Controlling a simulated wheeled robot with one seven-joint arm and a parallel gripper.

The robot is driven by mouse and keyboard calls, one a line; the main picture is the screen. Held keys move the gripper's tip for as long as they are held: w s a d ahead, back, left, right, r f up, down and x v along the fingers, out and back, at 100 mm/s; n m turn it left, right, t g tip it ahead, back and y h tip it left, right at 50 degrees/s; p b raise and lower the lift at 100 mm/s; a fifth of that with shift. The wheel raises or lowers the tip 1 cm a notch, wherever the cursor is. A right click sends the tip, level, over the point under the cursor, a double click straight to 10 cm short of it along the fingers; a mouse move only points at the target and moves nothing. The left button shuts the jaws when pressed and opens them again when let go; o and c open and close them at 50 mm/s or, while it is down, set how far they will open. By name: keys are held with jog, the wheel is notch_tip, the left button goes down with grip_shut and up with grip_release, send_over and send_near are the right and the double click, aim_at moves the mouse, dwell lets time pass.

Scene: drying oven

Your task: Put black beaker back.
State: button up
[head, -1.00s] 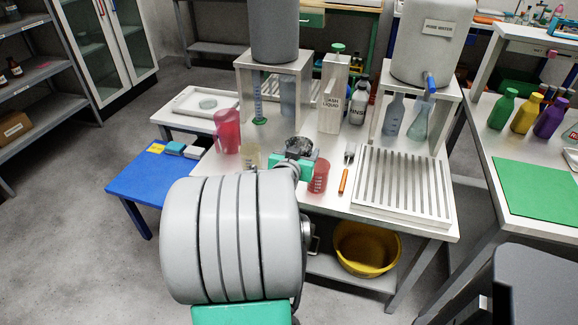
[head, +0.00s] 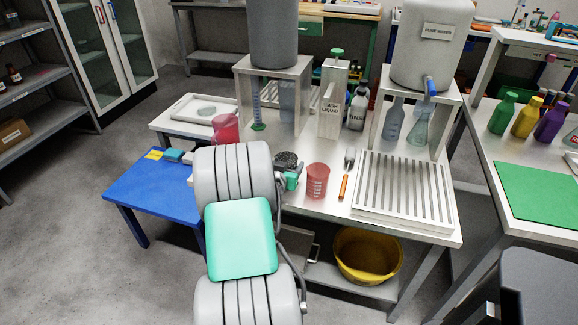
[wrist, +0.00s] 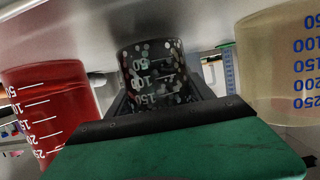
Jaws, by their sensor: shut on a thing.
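The black beaker (wrist: 153,72), dark with light speckles and pale markings, sits between the jaws of my gripper (wrist: 160,98) in the wrist view. In the head view the dark beaker (head: 287,160) shows just beyond my gripper (head: 289,177), over the steel table. My gripper is shut on it. Whether its base touches the tabletop cannot be told. My arm hides part of the gripper in the head view.
A red beaker (head: 317,182) stands close on the right; a yellowish beaker (wrist: 282,65) shows right in the wrist view. A red pitcher (head: 226,129) is behind left. A brush (head: 346,175) and slatted rack (head: 408,192) lie further right on the steel table (head: 330,207).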

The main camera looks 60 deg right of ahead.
jog(key=shift+f+b, duration=0.25)
jog(key=shift+b, duration=0.05)
jog(key=o, duration=1.6)
jog(key=shift+r, duration=0.1)
jog(key=shift+c, duration=0.2)
jog(key=shift+r+p, duration=0.3)
jog(key=shift+p, duration=0.15)
jog(key=v, duration=1.2)
jog(key=shift+f, duration=0.1)
jog(key=w+a+f+n+t+y, duration=0.1)
jog(key=w+a+n+y, duration=0.25)
jog(key=w+a, duration=0.4)
jog(key=w+a+n+t+y, duration=0.15)
jog(key=w+a+y, duration=0.3)
jog(key=a, duration=0.65)
jog(key=s+a+r+n+y, duration=0.1)
jog(key=s+a+n+y, duration=0.1)
jog(key=a, duration=0.7)
jog(key=s+a+n+g+y, duration=0.1)
jog(key=s+a+n+y, duration=0.1)
jog(key=a+n, duration=0.3)
jog(key=s+a+r+n+g+y, duration=0.1)
jog(key=a+n, duration=0.3)
jog(key=a, duration=0.8)
jog(key=shift+s+a+r+y, duration=0.4)
jog(key=shift+s+y, duration=0.15)
jog(key=shift+y, duration=0.15)
